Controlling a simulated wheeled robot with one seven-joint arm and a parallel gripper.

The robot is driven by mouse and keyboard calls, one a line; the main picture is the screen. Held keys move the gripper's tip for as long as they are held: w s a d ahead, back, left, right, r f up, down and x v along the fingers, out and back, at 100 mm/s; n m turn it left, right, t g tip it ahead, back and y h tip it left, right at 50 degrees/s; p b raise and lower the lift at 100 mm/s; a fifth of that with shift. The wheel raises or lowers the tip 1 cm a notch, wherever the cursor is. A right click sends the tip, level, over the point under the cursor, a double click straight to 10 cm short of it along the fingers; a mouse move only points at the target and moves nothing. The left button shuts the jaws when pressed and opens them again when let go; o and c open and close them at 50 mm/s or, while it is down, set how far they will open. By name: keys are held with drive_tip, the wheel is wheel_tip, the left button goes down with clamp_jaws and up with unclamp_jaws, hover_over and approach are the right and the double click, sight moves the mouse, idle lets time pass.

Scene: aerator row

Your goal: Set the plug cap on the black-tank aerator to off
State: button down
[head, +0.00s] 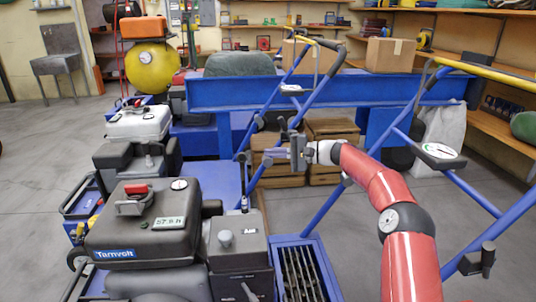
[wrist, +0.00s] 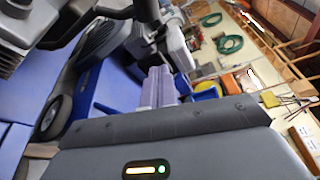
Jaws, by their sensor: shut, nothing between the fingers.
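The black-tank aerator (head: 150,225) stands at the front left in the head view. Its dark tank has a "Tamvolt" label, a red-topped fitting (head: 136,188) and a small round gauge. A dark engine box with a grey round knob (head: 225,238) sits on its right side, with a grey lever below. I cannot tell for certain which part is the plug cap, or its setting. My gripper (head: 276,155) is behind and to the right of this tank, in the air, apart from it. In the wrist view its pale fingers (wrist: 158,87) are together and empty.
A white-tank aerator (head: 138,122) and an orange-tank one (head: 135,27) stand behind in the row. Blue handle bars rise beside my arm. A blue beam (head: 235,92) and wooden crates (head: 333,129) are beyond. Grey floor is open at the left.

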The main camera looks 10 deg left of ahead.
sight(242, 167)
drive_tip(key=s+a, duration=0.3)
drive_tip(key=a, duration=0.4)
drive_tip(key=shift+s+r+b, duration=0.2)
drive_tip(key=shift+r+b, duration=0.05)
drive_tip(key=shift+b, duration=0.2)
drive_tip(key=shift+s+d+r+n+b, duration=0.1)
drive_tip(key=shift+s+r+n+b, duration=0.2)
drive_tip(key=shift+b, duration=0.6)
drive_tip(key=shift+s+d+r+n+b, duration=0.1)
drive_tip(key=shift+s+n+b, duration=0.3)
drive_tip(key=shift+b, duration=0.45)
drive_tip(key=shift+d, duration=0.15)
